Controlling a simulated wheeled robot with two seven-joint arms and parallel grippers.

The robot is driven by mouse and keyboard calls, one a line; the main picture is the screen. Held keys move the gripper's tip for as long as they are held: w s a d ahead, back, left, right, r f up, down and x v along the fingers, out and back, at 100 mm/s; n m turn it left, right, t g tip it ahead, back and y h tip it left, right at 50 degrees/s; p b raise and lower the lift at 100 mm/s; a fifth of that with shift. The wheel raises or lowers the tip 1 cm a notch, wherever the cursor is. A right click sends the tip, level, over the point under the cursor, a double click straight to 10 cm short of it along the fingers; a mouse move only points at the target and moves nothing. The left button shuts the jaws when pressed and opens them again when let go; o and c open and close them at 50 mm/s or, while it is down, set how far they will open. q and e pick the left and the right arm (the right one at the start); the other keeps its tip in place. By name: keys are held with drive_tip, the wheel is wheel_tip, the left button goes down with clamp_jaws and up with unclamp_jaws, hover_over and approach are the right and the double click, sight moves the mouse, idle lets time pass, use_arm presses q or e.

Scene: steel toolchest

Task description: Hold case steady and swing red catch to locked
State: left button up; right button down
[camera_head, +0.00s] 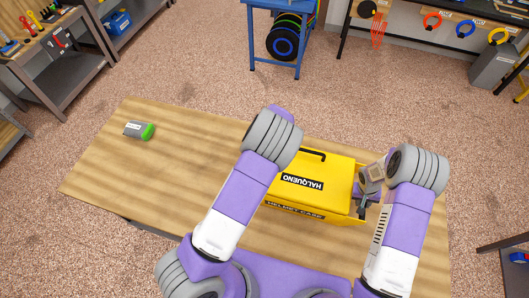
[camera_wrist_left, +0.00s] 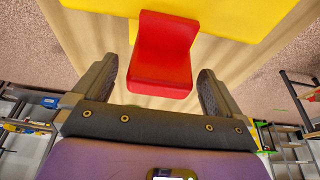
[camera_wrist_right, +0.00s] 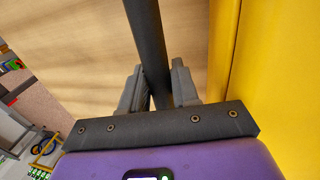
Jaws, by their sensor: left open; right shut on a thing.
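The yellow case (camera_head: 335,172) sits shut on the wooden table, with a black top handle and dark lettering. The red catch (camera_wrist_left: 165,55) shows in the left wrist view, jutting from the yellow case. My left gripper (camera_wrist_left: 157,72) is open, one finger on each side of the catch, with visible gaps. In the head view the catch and left fingers are hidden behind my left arm. My right gripper (camera_wrist_right: 156,72) is shut on a dark bar (camera_wrist_right: 147,35) beside the case's yellow wall; the head view shows this gripper (camera_head: 363,192) at the case's right side.
A grey and green can-like object (camera_head: 139,130) lies at the left of the wooden table (camera_head: 190,150). The table between it and the case is clear. A blue stand (camera_head: 279,40) and workbenches stand beyond, across open floor.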

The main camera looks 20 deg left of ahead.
use_arm(q)
drive_tip(key=v, duration=0.9)
use_arm(e)
drive_tip(key=shift+s+f, duration=0.1)
use_arm(q)
drive_tip(key=shift+s+f, duration=0.1)
idle(0.4)
use_arm(e)
drive_tip(key=c, duration=1.1)
unclamp_jaws()
drive_tip(key=shift+c, duration=0.2)
drive_tip(key=o, duration=0.4)
drive_tip(key=shift+d, duration=0.1)
drive_tip(key=r, duration=0.4)
drive_tip(key=a+r, duration=0.1)
drive_tip(key=r, duration=0.3)
drive_tip(key=a+r, duration=0.1)
drive_tip(key=r, duration=0.3)
drive_tip(key=shift+a, duration=0.25)
